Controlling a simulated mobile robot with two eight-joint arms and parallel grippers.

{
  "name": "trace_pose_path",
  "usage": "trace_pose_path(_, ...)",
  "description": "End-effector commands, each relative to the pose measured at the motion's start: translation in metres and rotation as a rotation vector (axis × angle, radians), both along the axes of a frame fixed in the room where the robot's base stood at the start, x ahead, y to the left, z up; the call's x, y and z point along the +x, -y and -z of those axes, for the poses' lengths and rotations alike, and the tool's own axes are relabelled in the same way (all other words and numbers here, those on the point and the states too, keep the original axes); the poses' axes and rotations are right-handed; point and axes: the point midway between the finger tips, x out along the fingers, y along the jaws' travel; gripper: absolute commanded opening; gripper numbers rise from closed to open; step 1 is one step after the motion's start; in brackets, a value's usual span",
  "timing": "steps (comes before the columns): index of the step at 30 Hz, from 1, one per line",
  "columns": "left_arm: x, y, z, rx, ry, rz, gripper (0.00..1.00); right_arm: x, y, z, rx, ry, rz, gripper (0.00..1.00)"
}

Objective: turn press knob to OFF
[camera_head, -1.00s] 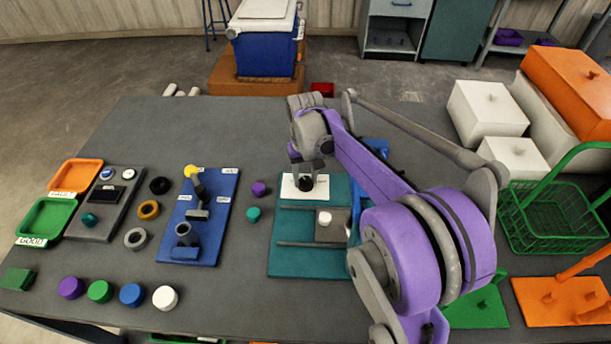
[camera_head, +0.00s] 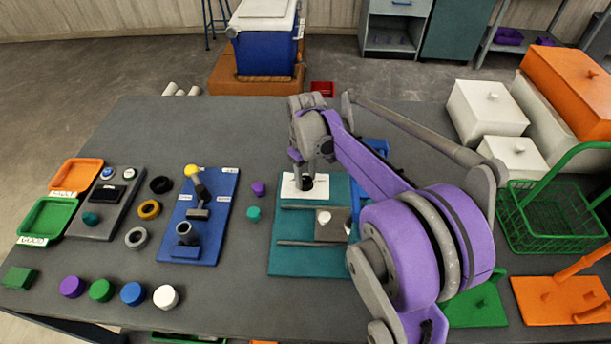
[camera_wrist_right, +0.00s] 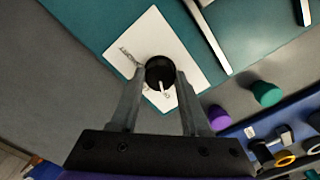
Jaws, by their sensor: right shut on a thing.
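The press knob is a black round knob with a white pointer mark (camera_wrist_right: 160,75), on a white label plate (camera_wrist_right: 128,52) of the teal press board (camera_head: 283,262). In the head view the knob (camera_head: 306,183) sits at the board's far left corner, partly covered by my gripper. My right gripper (camera_wrist_right: 160,82) is shut on the knob, one finger on each side, in the right wrist view. The label's lettering is too small and partly hidden to read. My left gripper is not in view.
A purple cap (camera_head: 258,189) and a teal cap (camera_head: 253,214) stand left of the board. A blue board (camera_head: 212,235) with a yellow-topped lever is farther left. A green wire basket (camera_head: 553,222) stands at the right. Bare table lies behind the press board.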

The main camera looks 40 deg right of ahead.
Motion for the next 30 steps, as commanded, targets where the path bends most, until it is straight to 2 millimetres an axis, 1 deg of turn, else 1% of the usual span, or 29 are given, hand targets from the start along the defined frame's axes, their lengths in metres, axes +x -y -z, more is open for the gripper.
trace_pose_path(9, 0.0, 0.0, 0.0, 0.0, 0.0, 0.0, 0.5, 0.001, 0.0, 0.0, -0.001, 0.001, -0.002, 0.0)
trace_pose_path(10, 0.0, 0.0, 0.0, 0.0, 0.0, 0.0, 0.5, 0.001, 0.0, 0.0, -0.001, 0.001, -0.002, 0.51)
trace_pose_path(14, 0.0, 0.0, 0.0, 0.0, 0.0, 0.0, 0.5, 0.0, 0.0, 0.0, -0.001, 0.001, -0.001, 0.75)
trace_pose_path(15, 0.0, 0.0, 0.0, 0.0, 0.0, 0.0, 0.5, 0.0, 0.0, 0.0, -0.001, 0.001, -0.001, 0.76)
trace_pose_path(24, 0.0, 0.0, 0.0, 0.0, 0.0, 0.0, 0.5, 0.0, 0.0, -0.002, 0.0, 0.0, 0.0, 0.76)
trace_pose_path(26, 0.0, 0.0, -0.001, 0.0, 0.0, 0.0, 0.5, 0.0, 0.0, -0.007, 0.0, 0.0, 0.0, 0.76)
trace_pose_path(29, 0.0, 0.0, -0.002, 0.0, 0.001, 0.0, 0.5, 0.0, 0.0, -0.021, 0.0, 0.0, 0.0, 0.76)
trace_pose_path(30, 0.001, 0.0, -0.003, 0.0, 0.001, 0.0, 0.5, 0.0, 0.0, -0.029, 0.0, 0.0, 0.0, 0.76)
